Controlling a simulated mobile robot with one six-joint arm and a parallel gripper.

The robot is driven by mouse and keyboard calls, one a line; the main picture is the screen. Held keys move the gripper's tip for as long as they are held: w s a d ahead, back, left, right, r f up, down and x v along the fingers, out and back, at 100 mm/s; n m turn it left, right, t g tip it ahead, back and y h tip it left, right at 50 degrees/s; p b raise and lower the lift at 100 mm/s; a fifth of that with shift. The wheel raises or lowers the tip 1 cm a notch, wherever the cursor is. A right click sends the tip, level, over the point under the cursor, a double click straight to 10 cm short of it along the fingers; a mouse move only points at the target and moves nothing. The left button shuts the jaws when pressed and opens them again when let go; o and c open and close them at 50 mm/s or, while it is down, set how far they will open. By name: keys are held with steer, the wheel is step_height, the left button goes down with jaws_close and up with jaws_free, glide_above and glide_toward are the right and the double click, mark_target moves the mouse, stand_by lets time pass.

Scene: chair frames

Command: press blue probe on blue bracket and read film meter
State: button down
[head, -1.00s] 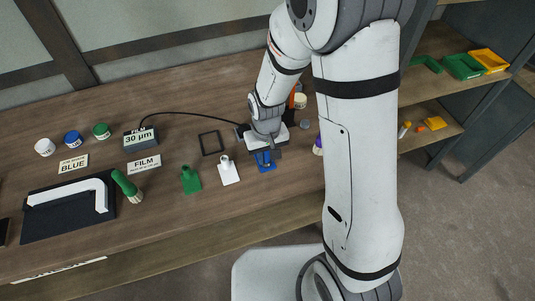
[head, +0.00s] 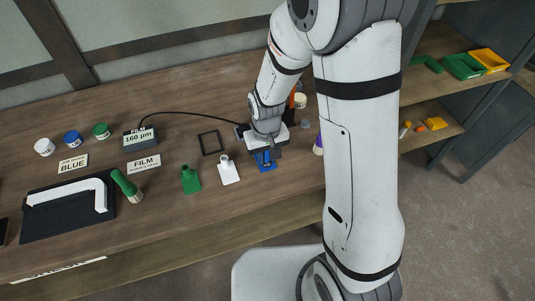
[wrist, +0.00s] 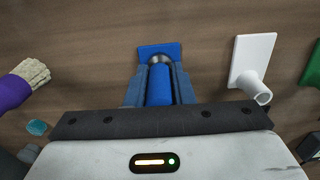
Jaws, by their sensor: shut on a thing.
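My gripper (wrist: 161,86) is shut on the blue probe (wrist: 159,92) in the wrist view. The probe's grey end lies over the blue bracket (wrist: 147,49) and seems to meet it; the exact contact is hidden. In the head view my gripper (head: 264,149) is above the blue bracket (head: 268,168), with the probe mostly hidden. The film meter (head: 139,139) stands on the bench at left and its display reads 160 µm. A black cable runs from it toward my gripper. A FILM label (head: 144,165) lies in front of the meter.
A white bracket (head: 228,172) and a green bracket (head: 190,180) lie left of the blue one. A black square frame (head: 210,143) lies behind them. A green-handled brush (head: 127,187) and a BLUE label (head: 73,165) are farther left. A purple-handled brush (wrist: 22,84) is near my gripper.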

stand_by(0.3)
steer(key=shift+r+p, duration=2.45)
steer(key=shift+r, duration=1.1)
steer(key=shift+f, duration=0.15)
